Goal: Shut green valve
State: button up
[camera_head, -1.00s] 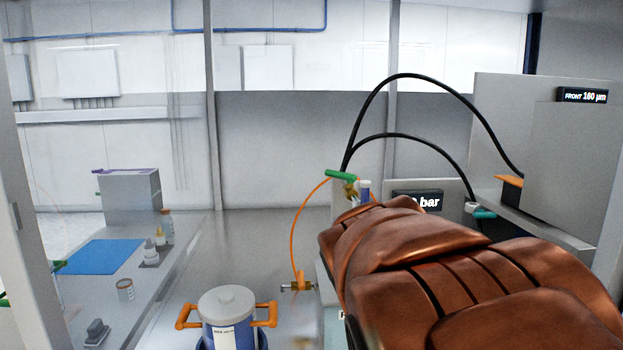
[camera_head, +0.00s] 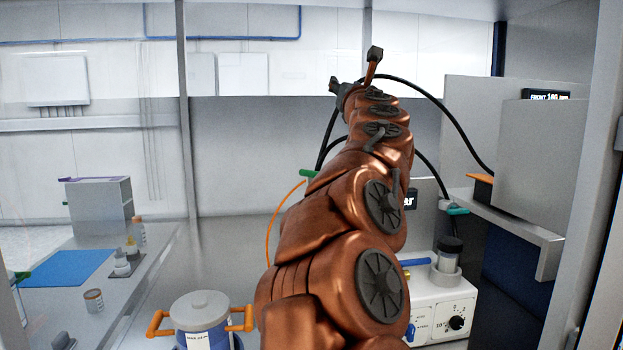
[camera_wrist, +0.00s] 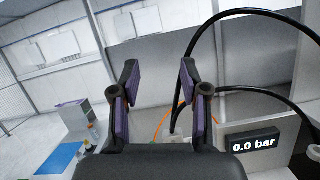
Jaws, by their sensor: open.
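The green valve handle (camera_head: 309,174) shows as a short green bar just left of my arm in the head view. My gripper (camera_head: 354,70) is raised high, above the handle in the picture. In the wrist view my gripper (camera_wrist: 161,90) has its purple-padded fingers wide apart with nothing between them. A second, teal-green handle (camera_head: 456,211) sits further right at the end of a black hose.
A display reading 0.0 bar (camera_wrist: 253,143) stands low right in the wrist view. Black hoses (camera_head: 450,110) arch behind my arm. A blue-and-white pot (camera_head: 202,318) with orange handles stands front left. A white control box (camera_head: 440,312) and grey panels (camera_head: 540,150) occupy the right.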

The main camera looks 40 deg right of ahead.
jog(key=w+f+n+y, duration=0.5)
jog(key=f+n+y, duration=0.15)
jog(key=n, duration=0.35)
jog(key=n+g+y+b, duration=0.1)
jog(key=n+g+y, duration=0.3)
jog(key=n, duration=0.3)
send_near(316, 173)
jog(key=shift+h, duration=0.25)
jog(key=x, duration=0.4)
jog(key=shift+w+a+r, duration=0.1)
jog(key=shift+w, duration=0.1)
jog(key=p+x, duration=0.2)
jog(key=x, duration=0.3)
jog(key=shift+w+p, duration=0.35)
jog(key=shift+w+f+p, duration=0.25)
jog(key=shift+w+f, duration=0.05)
jog(key=shift+w, duration=0.2)
jog(key=shift+w+f+p, duration=0.2)
jog(key=shift+w+f, duration=0.05)
jog(key=shift+w, duration=0.25)
jog(key=shift+c, duration=0.4)
grip_shut()
